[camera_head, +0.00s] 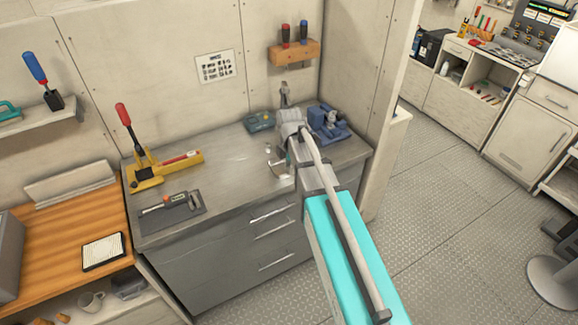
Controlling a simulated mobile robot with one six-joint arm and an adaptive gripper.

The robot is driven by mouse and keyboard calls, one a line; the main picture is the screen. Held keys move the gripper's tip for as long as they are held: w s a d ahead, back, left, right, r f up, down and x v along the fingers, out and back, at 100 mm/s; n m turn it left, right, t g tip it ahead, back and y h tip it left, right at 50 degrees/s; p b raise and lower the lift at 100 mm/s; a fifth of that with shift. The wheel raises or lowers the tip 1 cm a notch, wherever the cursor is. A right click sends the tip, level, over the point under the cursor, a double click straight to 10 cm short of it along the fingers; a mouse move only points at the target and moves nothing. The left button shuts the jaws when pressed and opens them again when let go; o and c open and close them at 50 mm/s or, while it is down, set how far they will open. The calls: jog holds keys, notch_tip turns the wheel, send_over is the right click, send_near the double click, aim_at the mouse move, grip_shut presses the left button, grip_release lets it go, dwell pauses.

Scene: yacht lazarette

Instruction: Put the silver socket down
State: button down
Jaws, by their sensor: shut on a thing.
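My gripper (279,168) is low over the right part of the grey metal workbench top (225,160), partly hidden behind my own arm. It is shut on the silver socket, which is too small and too covered to make out clearly. I cannot tell whether the socket touches the bench top.
A blue vise (328,124) and a dark green device (260,122) stand at the back right. The bench middle is clear.

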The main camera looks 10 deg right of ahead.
jog(key=shift+a+r+p, duration=0.25)
jog(key=shift+r+p, duration=0.15)
jog(key=shift+r, duration=0.35)
jog(key=shift+w+f, duration=0.1)
jog(key=w+f+b, duration=0.2)
jog(key=w, duration=0.2)
jog(key=w+d+f+b, duration=0.1)
jog(key=w+f+b, duration=0.2)
jog(key=w, duration=0.1)
jog(key=w+f+b, duration=0.2)
jog(key=w+b, duration=0.1)
jog(key=shift+w+d+f, duration=0.25)
jog(key=shift+w+f, duration=0.15)
jog(key=shift+w+d+f+b, duration=0.1)
jog(key=shift+w+f+b, duration=0.5)
